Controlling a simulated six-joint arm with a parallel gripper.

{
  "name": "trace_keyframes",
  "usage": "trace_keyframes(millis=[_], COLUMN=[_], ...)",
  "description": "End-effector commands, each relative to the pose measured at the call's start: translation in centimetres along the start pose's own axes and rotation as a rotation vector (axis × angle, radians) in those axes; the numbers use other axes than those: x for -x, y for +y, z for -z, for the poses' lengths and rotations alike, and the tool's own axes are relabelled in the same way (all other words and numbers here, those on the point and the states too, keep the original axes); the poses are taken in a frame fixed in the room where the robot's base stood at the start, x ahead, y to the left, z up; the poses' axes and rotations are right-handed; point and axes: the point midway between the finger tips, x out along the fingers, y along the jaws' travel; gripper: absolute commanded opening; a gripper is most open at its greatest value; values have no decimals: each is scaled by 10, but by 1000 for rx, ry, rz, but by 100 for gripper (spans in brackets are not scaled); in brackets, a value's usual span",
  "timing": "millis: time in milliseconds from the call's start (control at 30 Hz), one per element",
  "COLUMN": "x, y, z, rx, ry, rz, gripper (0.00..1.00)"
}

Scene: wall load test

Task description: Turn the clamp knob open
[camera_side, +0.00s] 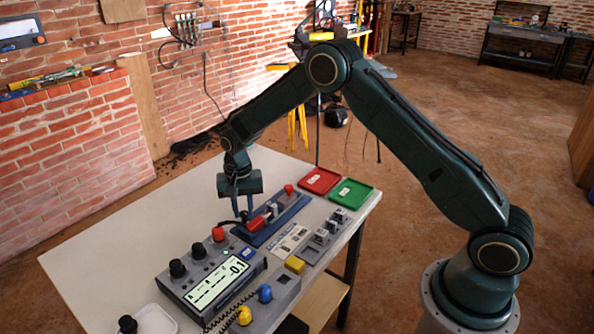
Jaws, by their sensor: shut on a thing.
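The blue clamp fixture (290,215) lies on the table, with a small block seated along it. A red clamp knob (258,222) shows at its near-left end. My gripper (244,215) points down at that end, its fingers closed on the knob and partly covering it. The exact contact and the knob's turn angle are too small to tell. A second red knob (289,188) stands at the fixture's far end, apart from my gripper.
A grey meter box (212,283) with black knobs and a red button (218,234) stands close in front. Red (319,180) and green (351,192) trays lie behind right. The table's left side is clear.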

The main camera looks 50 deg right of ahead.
Motion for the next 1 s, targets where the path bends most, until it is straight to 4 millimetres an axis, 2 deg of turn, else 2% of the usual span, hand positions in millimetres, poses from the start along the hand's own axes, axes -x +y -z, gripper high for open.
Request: trace_keyframes(millis=[367, 1000], x=[1, 1], y=[0, 0], z=[0, 0], rx=[177, 762], ry=[0, 0], rz=[0, 0], gripper=[0, 0])
